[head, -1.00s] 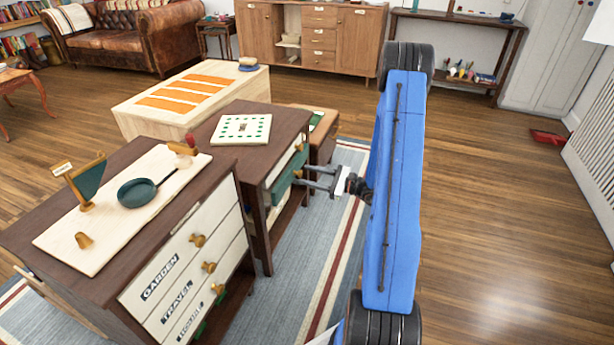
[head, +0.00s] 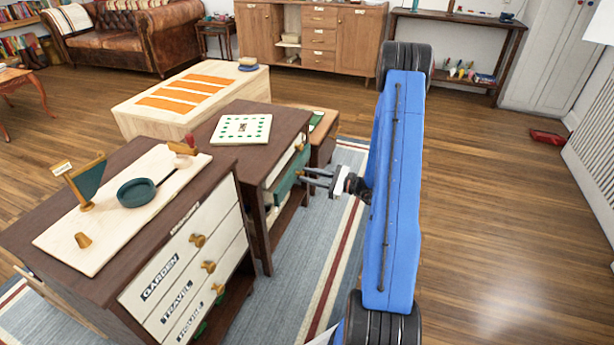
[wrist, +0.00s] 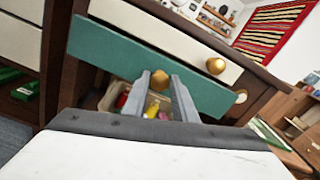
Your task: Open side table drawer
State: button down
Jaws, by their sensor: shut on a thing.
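The side table (head: 243,127) is dark brown with pale drawer fronts and one teal drawer front (head: 288,178). In the wrist view the teal front (wrist: 115,58) crosses the picture, with a round gold knob (wrist: 159,80) on it. My gripper (head: 305,179) reaches in from the right in the head view. In the wrist view its grey fingers (wrist: 161,84) are shut on this knob, one on each side. I cannot tell whether the teal drawer stands out from the frame. The knob is hidden by the fingers in the head view.
A pale drawer with a gold knob (wrist: 215,66) is above the teal one. Small red and yellow items (wrist: 152,106) show below it. A labelled drawer cabinet (head: 165,290) stands close at front left.

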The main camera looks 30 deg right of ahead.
jog(key=v, duration=1.8)
jog(key=c, duration=1.4)
grip_release()
jog(key=shift+c, duration=0.2)
jog(key=v, duration=1.7)
jog(key=shift+d, duration=0.15)
